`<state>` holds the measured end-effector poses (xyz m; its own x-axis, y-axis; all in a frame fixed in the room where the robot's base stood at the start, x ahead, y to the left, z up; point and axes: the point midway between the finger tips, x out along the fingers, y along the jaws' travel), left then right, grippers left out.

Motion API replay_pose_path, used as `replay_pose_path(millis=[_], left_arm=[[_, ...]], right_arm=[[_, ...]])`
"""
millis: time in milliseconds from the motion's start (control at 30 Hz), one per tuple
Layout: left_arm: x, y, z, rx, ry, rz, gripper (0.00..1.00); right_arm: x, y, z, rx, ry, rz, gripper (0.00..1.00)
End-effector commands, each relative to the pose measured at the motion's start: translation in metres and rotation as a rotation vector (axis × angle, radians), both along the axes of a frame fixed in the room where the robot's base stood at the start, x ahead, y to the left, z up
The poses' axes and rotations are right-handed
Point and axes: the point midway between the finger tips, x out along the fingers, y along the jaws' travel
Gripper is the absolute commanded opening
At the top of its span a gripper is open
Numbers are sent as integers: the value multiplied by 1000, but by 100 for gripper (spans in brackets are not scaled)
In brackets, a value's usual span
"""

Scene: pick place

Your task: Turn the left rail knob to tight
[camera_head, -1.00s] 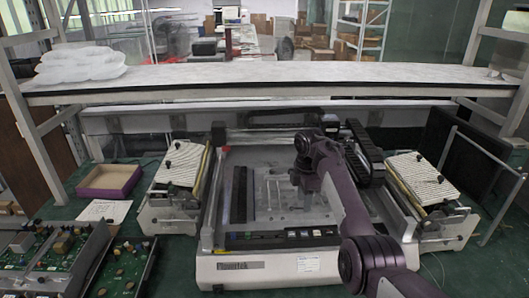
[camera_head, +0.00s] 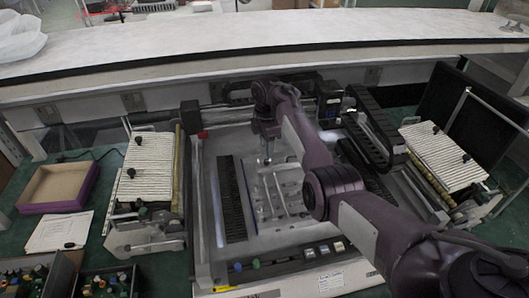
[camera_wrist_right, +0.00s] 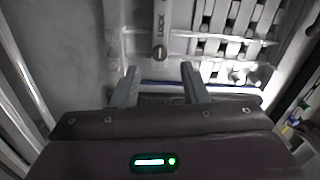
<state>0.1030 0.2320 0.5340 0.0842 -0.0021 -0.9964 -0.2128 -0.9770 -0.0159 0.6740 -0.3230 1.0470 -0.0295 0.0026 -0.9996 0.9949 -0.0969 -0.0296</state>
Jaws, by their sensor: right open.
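The large white machine (camera_head: 215,268) stands on the bench, with its open bay in the middle of the head view. My right gripper (camera_head: 266,158) points down over the back part of this bay, above several thin metal rods (camera_head: 268,195). In the right wrist view its two grey fingers (camera_wrist_right: 160,85) are apart with nothing between them. Ahead of them is a pale metal strip marked LOCK (camera_wrist_right: 160,22) with a small round slotted head (camera_wrist_right: 159,53). I cannot tell whether this is the left rail knob or how tight it is. My left gripper is out of view.
A slatted metal grid (camera_wrist_right: 235,35) lies right of the strip. Feeder units with striped tops stand left (camera_head: 148,165) and right (camera_head: 440,155) of the machine. A purple box (camera_head: 60,187) sits at left. A long white shelf (camera_head: 250,35) crosses behind.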

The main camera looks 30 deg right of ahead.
Motion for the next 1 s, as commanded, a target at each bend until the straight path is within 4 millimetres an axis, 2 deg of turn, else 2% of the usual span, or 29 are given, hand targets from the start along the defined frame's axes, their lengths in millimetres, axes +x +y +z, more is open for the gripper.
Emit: replay_pose_path(millis=[100, 300, 667, 900, 1000], left_arm=[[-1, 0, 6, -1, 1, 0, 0], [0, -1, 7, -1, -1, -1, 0], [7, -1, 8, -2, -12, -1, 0], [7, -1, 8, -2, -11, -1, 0], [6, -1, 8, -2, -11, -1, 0]], right_arm=[[-1, 0, -20, -1, 4, 1, 41], [-2, 1, -44, 0, 2, 2, 41], [-2, 0, -50, 0, 0, 1, 41], [-2, 0, -50, 0, 0, 1, 9], [-2, 0, -50, 0, 0, 1, 0]])
